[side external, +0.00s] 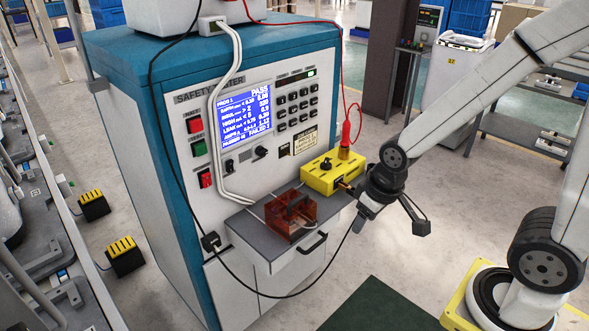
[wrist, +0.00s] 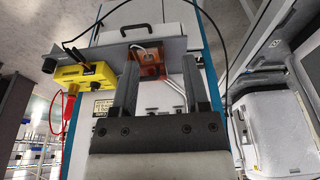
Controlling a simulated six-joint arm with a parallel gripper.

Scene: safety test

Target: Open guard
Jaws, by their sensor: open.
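The guard (side external: 291,215) is a small translucent orange-red box on the grey shelf (side external: 250,232) at the tester's front. Its cover looks down, with dark parts faintly visible inside. The guard also shows in the wrist view (wrist: 150,70), beyond and between my two fingers. My gripper (side external: 361,214) is to the right of the shelf in the side view, apart from the guard. In the wrist view my gripper (wrist: 158,58) is open, with nothing between its fingers. The fingers partly cover the guard's surroundings there.
A yellow box (side external: 333,176) with a red plug (side external: 346,140) stands on the shelf behind the guard, near my gripper. A black cable (side external: 290,296) loops below the shelf. The tester (side external: 240,130) has a lit blue screen.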

